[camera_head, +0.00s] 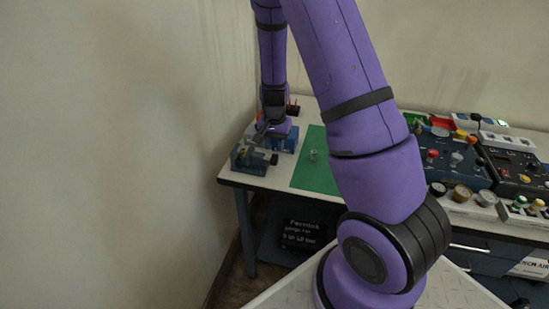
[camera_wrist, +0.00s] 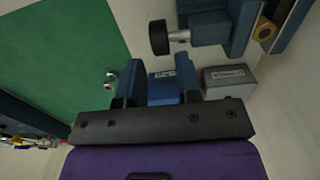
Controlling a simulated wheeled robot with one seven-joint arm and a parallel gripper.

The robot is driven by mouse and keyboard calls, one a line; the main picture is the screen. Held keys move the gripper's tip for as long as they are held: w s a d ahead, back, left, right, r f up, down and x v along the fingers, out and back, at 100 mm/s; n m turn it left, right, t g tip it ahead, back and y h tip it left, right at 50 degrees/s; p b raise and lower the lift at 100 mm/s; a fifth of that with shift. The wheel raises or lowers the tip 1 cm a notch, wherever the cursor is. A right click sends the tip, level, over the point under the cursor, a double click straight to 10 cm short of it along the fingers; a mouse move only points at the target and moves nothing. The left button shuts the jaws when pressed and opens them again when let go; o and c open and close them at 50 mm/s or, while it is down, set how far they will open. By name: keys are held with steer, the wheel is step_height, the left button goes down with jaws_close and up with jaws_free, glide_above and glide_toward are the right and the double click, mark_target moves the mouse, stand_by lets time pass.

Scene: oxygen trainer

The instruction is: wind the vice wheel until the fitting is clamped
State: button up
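The blue vice (camera_head: 250,160) stands at the bench's left front corner; its body also shows at the top of the wrist view (camera_wrist: 215,27). Its black wheel (camera_wrist: 158,37) sits on a silver shaft at its side. A brass hex fitting (camera_wrist: 264,31) shows at the vice's jaws; whether it is gripped tightly cannot be seen. My gripper (camera_wrist: 163,68) is open, its two dark fingers apart on either side of a view of a blue labelled block. The wheel is beyond the fingertips, not between them. In the head view my gripper is small and partly hidden above the vice.
A green mat (camera_head: 316,175) with a small silver part (camera_head: 313,155) lies right of the vice. A grey labelled block (camera_wrist: 228,79) and a blue block (camera_wrist: 166,88) are close to my fingers. Control panels (camera_head: 455,160) fill the right side. A wall is close on the left.

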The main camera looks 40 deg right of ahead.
mark_target(275, 155)
step_height(275, 155, down, 6)
steer(key=shift+r, duration=0.15)
stand_by(0.3)
jaws_close()
